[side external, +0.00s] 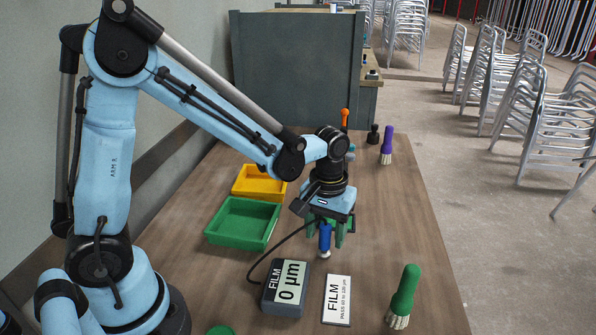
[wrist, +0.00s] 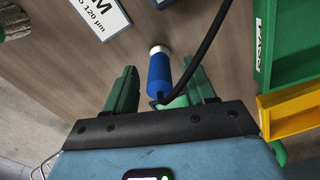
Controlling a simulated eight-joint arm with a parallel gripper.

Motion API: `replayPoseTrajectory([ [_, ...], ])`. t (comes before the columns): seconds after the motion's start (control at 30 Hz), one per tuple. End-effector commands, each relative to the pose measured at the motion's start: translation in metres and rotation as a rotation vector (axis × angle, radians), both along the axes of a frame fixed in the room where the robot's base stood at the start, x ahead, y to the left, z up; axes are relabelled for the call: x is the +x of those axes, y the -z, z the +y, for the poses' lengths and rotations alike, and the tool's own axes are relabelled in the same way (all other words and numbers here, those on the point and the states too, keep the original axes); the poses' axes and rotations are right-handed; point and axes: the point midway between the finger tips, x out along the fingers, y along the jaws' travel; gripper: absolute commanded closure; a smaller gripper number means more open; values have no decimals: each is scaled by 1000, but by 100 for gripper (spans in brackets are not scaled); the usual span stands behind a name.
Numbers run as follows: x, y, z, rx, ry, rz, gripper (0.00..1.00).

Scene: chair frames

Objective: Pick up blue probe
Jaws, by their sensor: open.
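The blue probe (side external: 324,238) is upright below my wrist in the side view, with its pale tip pointing down. A black cable runs from its upper end to the gauge (side external: 286,288), which reads 0 µm. My gripper (side external: 327,230) is open, with its green fingers on either side of the probe. In the wrist view the blue probe (wrist: 159,72) lies between the fingers of my gripper (wrist: 161,78), with visible gaps to both. I cannot tell whether the tip touches the table.
A white FILM card (side external: 337,300) lies beside the gauge. A green-handled brush (side external: 404,297) stands at the front right, and a purple-handled brush (side external: 386,146) at the back. A green tray (side external: 241,224) and a yellow tray (side external: 258,183) sit left of my gripper.

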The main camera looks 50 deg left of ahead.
Motion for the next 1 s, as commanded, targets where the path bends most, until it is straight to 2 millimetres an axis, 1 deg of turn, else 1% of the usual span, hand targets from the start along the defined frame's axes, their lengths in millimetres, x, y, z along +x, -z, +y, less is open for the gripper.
replayPoseTrajectory([
  [0.1,0,6,0,0,0,-1,45],
  [0.33,0,6,0,0,0,-1,45],
  [0.37,0,6,0,0,0,-1,48],
  [0.7,0,6,0,0,0,-1,100],
  [1.0,0,5,0,0,0,-1,100],
])
